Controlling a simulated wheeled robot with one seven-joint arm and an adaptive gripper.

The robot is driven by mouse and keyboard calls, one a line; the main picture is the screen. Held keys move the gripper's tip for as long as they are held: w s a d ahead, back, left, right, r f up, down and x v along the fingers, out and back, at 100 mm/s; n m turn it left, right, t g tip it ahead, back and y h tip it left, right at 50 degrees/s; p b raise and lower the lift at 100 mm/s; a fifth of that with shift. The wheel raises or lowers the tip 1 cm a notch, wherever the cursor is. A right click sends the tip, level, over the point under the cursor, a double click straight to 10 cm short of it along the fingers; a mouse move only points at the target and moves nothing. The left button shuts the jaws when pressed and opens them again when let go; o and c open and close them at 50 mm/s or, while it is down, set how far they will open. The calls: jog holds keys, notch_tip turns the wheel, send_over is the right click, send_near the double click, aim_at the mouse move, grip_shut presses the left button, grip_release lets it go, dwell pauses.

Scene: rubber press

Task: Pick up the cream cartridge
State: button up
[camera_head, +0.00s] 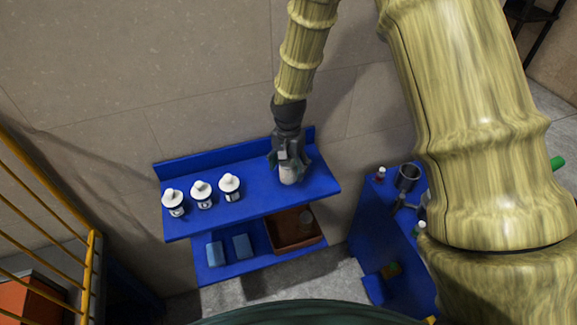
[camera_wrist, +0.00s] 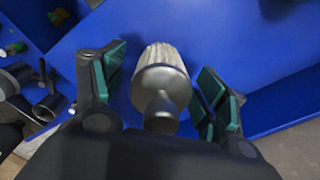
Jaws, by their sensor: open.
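The cream cartridge (camera_wrist: 161,75) stands on the blue shelf, pale and ribbed with a narrower metallic-looking end towards the wrist camera. In the head view the cartridge (camera_head: 289,174) shows below my gripper (camera_head: 289,160), its upper part hidden by the fingers. In the wrist view my gripper (camera_wrist: 160,92) is open, with green-padded fingers on both sides of the cartridge. A gap shows on the left side; on the right the pad is close, and I cannot tell whether it touches.
Several white-lidded containers, including one (camera_head: 229,187), stand on the left of the blue shelf (camera_head: 262,197). Below are blue blocks (camera_head: 242,246) and a brown bin (camera_head: 296,232). A blue bench (camera_head: 375,222) with a dark cup (camera_head: 407,177) stands to the right. A yellow railing (camera_head: 91,262) is at far left.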

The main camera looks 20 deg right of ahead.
jog(key=shift+f, duration=0.6)
jog(key=c, duration=1.2)
jog(key=shift+r, duration=0.15)
